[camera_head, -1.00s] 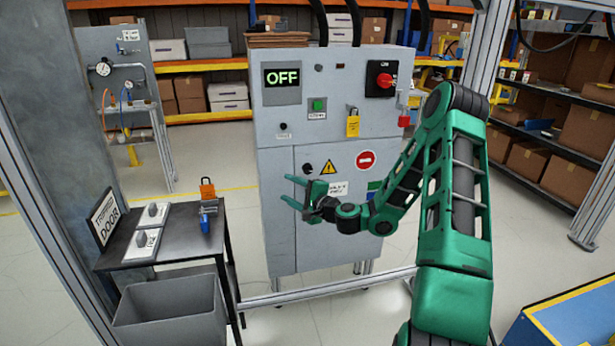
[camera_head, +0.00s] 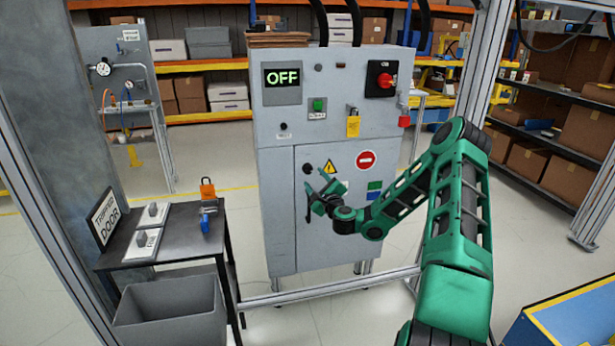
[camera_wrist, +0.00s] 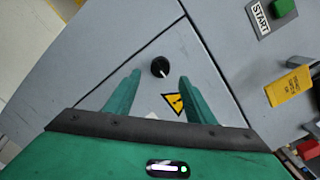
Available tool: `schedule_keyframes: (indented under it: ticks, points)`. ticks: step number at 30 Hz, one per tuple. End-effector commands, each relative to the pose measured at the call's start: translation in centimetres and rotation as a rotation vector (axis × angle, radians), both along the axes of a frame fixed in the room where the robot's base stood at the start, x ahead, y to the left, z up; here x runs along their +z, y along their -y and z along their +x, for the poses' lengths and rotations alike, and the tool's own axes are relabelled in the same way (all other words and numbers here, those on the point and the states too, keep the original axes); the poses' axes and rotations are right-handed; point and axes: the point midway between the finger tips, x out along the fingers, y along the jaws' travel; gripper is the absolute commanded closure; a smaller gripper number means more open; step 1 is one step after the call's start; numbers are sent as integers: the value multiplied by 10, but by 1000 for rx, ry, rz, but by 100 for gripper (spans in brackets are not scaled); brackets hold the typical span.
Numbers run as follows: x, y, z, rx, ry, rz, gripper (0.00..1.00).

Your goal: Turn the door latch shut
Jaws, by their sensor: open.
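The door latch (camera_head: 308,168) is a small round black knob near the upper left corner of the grey cabinet's lower door (camera_head: 340,245). In the wrist view the latch (camera_wrist: 160,67) has a pale line across its face and lies beyond and between my fingertips. My gripper (camera_head: 316,189) is in front of the door, just below the latch in the head view. In the wrist view my gripper (camera_wrist: 160,78) has its two green fingers apart, with nothing between them. I see no contact with the latch.
A yellow warning triangle (camera_wrist: 173,103) is on the door close to the right finger. Above are a green start button (camera_head: 318,105), a yellow tag (camera_head: 353,126) and a red rotary switch (camera_head: 384,80). A black side table (camera_head: 180,241) stands left of the cabinet.

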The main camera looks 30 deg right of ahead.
Motion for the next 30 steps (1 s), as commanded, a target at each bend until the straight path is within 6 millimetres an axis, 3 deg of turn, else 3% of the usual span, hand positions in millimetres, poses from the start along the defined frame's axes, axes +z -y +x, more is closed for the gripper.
schedule_keyframes:
  ticks: [12,26,30]
  points:
    - [0,10,50,0,1,-1,50]
    - [0,12,60,-1,-1,0,50]
    - [0,12,59,1,-1,0,82]
